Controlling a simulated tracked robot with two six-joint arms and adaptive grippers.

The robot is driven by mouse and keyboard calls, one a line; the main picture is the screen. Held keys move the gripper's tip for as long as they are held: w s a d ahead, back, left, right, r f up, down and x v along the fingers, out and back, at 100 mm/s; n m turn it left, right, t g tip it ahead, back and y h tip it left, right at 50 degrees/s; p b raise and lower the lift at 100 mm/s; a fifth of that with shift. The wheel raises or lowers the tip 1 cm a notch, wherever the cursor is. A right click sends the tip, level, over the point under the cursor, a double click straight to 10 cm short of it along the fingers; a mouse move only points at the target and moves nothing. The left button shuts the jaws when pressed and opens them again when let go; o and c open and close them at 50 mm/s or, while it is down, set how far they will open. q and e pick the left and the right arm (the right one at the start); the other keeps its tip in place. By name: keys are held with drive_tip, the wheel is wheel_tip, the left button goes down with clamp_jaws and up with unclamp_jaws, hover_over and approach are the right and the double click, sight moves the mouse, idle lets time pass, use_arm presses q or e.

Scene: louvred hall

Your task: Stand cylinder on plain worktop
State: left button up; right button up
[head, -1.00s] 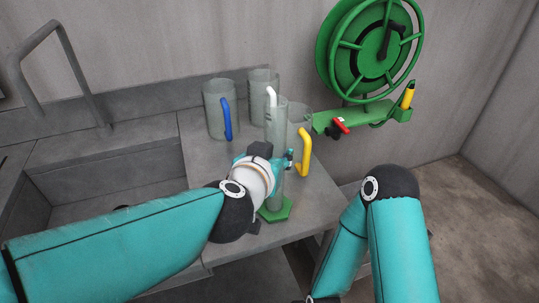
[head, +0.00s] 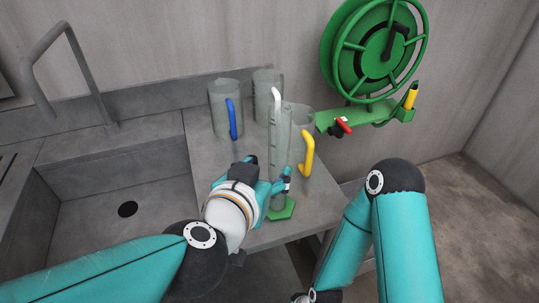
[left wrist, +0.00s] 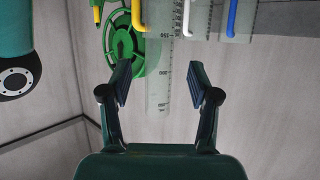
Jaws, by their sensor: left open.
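The clear graduated cylinder (head: 280,140) stands upright on its green hexagonal base (head: 283,209), near the front right part of the grey worktop (head: 208,160). My left gripper (head: 268,176) is open at the cylinder's lower part, on its near left side. In the left wrist view the cylinder (left wrist: 158,92) shows with its scale marks, seen between the spread fingers of the left gripper (left wrist: 158,62). Contact with either finger cannot be made out. The right arm shows at the right of the head view, but its gripper is out of view.
Clear jugs with a blue handle (head: 232,120), a white handle (head: 276,96) and a yellow handle (head: 308,153) stand behind the cylinder. A sink (head: 100,205) lies to the left. A green hose reel (head: 374,45) hangs on the wall.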

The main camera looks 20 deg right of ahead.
use_arm(q)
drive_tip(key=p+v, duration=0.1)
drive_tip(key=v, duration=0.2)
drive_tip(key=shift+s+a, duration=0.2)
drive_tip(key=shift+s, duration=0.05)
idle(0.4)
